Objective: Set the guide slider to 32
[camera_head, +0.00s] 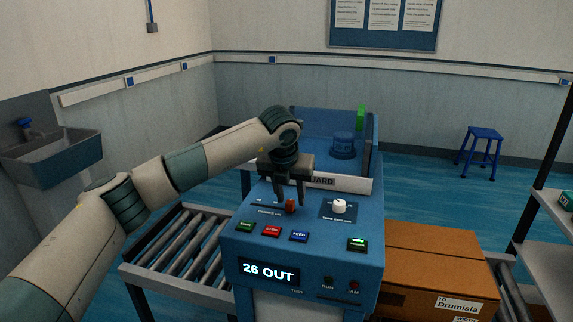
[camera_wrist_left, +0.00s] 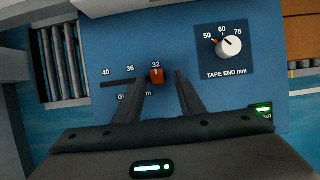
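The guide slider is a slot with a small orange-red knob (camera_head: 291,207) on the sloped top of the blue machine (camera_head: 262,216). In the left wrist view the knob (camera_wrist_left: 157,75) sits just under the 32 mark, with 36 and 40 farther left. My left gripper (camera_head: 290,199) points down at the panel. Its fingertips (camera_wrist_left: 163,77) are apart, one on each side of the knob, with a visible gap on the right side; I cannot tell if the left one touches. The fingers hide part of the slider's label. My right gripper is not in view.
A white tape end dial (camera_head: 339,206) is right of the slider. Several push buttons (camera_head: 272,230) and a display (camera_head: 268,271) reading "26 OUT" are nearer the front. A roller conveyor (camera_head: 185,245) lies left and a cardboard box (camera_head: 435,260) right.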

